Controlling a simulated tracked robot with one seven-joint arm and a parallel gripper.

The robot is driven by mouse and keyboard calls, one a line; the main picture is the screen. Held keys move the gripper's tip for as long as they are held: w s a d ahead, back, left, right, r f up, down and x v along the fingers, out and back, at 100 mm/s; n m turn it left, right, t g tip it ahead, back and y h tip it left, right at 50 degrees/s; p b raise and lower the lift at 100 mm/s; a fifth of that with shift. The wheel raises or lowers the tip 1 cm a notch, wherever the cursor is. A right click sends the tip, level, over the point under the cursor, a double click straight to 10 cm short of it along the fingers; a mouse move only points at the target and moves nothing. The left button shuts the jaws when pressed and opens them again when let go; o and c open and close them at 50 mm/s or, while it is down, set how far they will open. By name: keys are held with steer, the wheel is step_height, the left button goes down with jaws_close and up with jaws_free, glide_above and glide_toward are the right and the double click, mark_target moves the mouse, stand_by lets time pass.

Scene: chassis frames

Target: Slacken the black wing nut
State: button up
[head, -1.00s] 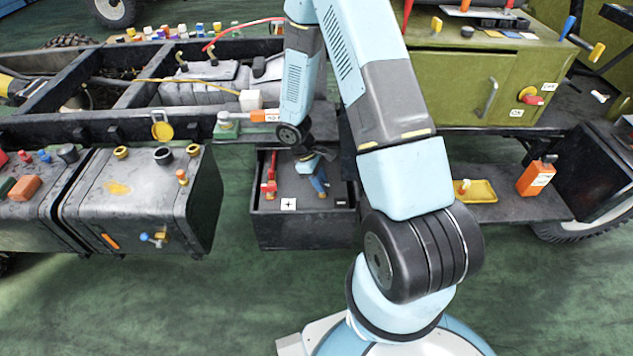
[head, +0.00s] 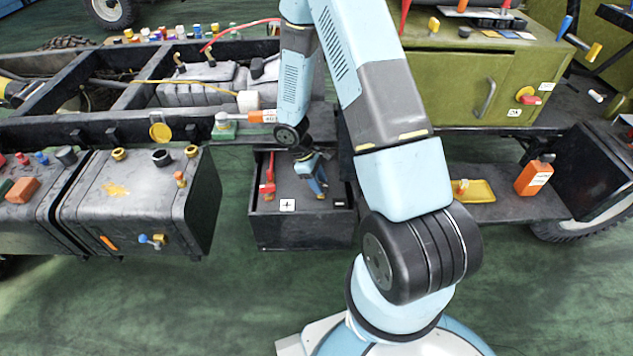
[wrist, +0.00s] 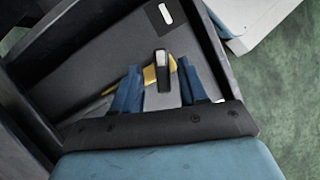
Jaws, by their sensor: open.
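My gripper (wrist: 155,95) is open inside a dark open box (head: 262,228), and its blue fingers also show in the head view (head: 317,182). In the wrist view a narrow black piece with a pale top face (wrist: 163,75) stands between the two fingers, with a gap on either side. It looks like the black wing nut. A yellow piece (wrist: 150,75) lies against or under it; I cannot tell if they are joined.
The box walls stand close around my gripper. A red fitting (head: 268,180) and a white cross marker (head: 287,205) are at its left, and a small black plate with a white mark (head: 340,203) at its right. A tank (head: 130,200) stands left of the box.

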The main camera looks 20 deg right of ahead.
steer(key=v, duration=1.3)
steer(key=shift+r, duration=0.2)
steer(key=shift+w, duration=0.1)
steer(key=s+r+m+t, duration=0.3)
steer(key=r+m+t, duration=0.1)
steer(key=r, duration=1.9)
steer(key=s+d+r+m+t+y, duration=0.1)
steer(key=s+r+m+t, duration=0.1)
steer(key=s+r, duration=0.4)
steer(key=s+d+r+m+t+y, duration=0.2)
steer(key=s+r+m, duration=0.2)
steer(key=s, duration=1)
step_height(320, 180, up, 3)
steer(key=shift+s+f+m+y, duration=0.1)
steer(key=shift+s+m+y, duration=0.2)
steer(key=shift+d, duration=0.1)
